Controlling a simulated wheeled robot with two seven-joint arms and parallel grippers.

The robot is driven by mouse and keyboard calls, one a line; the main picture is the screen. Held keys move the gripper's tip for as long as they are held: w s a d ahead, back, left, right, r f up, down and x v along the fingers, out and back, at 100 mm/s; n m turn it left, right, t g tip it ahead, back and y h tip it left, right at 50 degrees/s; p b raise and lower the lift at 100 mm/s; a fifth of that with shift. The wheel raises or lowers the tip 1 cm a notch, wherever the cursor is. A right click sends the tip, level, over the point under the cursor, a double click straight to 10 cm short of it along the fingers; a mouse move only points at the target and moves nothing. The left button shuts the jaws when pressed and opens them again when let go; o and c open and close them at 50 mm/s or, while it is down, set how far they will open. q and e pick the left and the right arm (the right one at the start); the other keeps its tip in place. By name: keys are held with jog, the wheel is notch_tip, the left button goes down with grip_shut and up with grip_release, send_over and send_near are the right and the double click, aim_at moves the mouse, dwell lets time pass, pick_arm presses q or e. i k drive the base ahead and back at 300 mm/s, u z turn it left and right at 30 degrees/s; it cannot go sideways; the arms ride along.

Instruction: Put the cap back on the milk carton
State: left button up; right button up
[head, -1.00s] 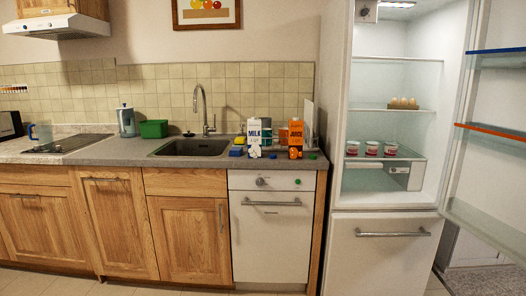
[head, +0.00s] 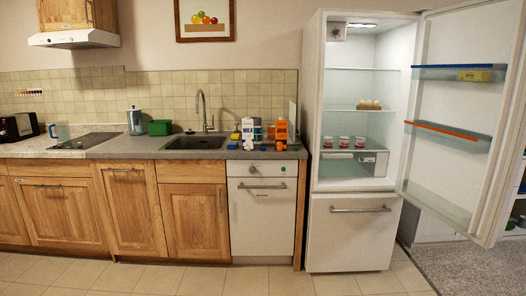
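The milk carton (head: 247,133), white with a dark MILK label, stands upright on the counter right of the sink. An orange juice carton (head: 281,134) stands just to its right. A small blue item (head: 263,149) lies on the counter in front, between the cartons, and a small green one (head: 296,147) lies right of the juice carton. Either looks like a cap, but they are too small to be sure. Whether the carton's spout is bare cannot be made out. Neither of my grippers is in view.
The fridge (head: 358,215) stands right of the counter with its door (head: 465,125) swung wide open to the right. A sink (head: 195,142), a green box (head: 160,127) and a blue item (head: 232,146) are left of the cartons. The tiled floor (head: 210,278) in front is clear.

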aim_at(248, 134)
jog(key=u, duration=0.3)
jog(key=i, duration=2.75)
jog(key=z, duration=0.95)
